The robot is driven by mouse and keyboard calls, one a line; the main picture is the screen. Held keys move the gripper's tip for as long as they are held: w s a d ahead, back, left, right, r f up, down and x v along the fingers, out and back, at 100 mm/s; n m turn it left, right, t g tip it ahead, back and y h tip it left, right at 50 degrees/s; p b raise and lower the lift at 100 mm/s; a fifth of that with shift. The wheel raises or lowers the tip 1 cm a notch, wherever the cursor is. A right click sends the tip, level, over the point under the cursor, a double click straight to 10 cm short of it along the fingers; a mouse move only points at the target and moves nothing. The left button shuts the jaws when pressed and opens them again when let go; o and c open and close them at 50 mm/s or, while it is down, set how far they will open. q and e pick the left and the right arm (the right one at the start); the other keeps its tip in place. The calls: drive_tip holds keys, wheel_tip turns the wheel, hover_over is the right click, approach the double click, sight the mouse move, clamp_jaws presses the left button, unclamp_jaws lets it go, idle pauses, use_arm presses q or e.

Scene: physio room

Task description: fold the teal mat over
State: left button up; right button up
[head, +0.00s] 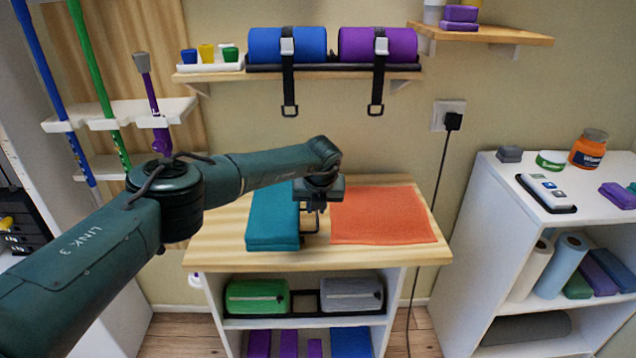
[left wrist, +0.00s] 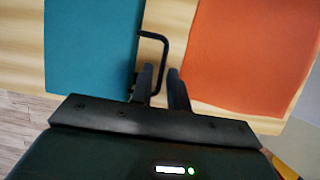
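The teal mat (head: 272,222) lies flat on the left part of the wooden table top. Its thick front edge shows a line like stacked layers. In the left wrist view the mat (left wrist: 90,45) fills the upper left. A thin black bracket-shaped handle (left wrist: 163,52) stands at the mat's right edge; I cannot tell what it is fixed to. My left gripper (head: 312,222) is above the table, just right of the teal mat. My right gripper is not in view.
An orange mat (head: 382,215) lies flat on the table's right part, close to the left gripper. A wall shelf (head: 300,75) with rolled mats and hanging black straps is above. A white shelf unit (head: 465,215) stands to the right. A strip of bare wood separates the mats.

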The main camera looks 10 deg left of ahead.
use_arm(q)
drive_tip(key=v, duration=0.9)
